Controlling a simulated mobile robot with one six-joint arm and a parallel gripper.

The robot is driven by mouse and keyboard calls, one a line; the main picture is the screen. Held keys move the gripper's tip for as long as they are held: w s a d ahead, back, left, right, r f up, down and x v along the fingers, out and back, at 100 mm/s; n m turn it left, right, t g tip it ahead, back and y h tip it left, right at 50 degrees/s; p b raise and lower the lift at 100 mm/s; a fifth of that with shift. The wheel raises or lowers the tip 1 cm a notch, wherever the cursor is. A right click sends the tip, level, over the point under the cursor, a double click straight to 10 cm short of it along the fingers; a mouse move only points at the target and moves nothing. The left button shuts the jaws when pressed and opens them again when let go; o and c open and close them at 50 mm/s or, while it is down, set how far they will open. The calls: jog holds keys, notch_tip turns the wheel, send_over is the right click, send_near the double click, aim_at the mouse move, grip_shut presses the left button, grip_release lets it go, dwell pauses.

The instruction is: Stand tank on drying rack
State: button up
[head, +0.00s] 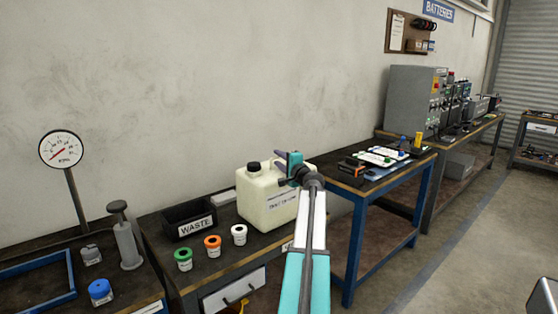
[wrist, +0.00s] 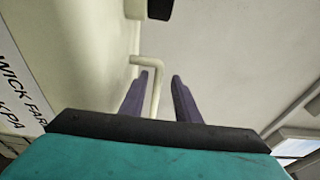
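The tank (head: 262,207) is a cream jerrycan with a black cap and a printed label. It stands upright on the dark bench in the head view, and its side fills the left of the wrist view (wrist: 75,70). My gripper (head: 280,160) is at the tank's upper right. In the wrist view its two purple fingers (wrist: 160,76) are apart, with a thin cream bar (wrist: 157,85), apparently the tank's handle, showing between them. I cannot tell whether they touch it. My arm hides the tank's right side. I cannot clearly identify the drying rack.
A black WASTE bin (head: 189,220) stands left of the tank, with green (head: 183,260), orange (head: 212,245) and white (head: 239,235) capped pots in front. A blue frame (head: 40,280) lies far left, near a gauge (head: 61,149). A blue-legged table (head: 385,195) stands right.

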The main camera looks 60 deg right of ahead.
jog(key=v, duration=1.1)
jog(key=shift+s+a+b, duration=0.15)
jog(key=shift+s+b, duration=0.05)
jog(key=shift+b, duration=0.2)
jog(key=shift+s, duration=0.15)
dwell(0.4)
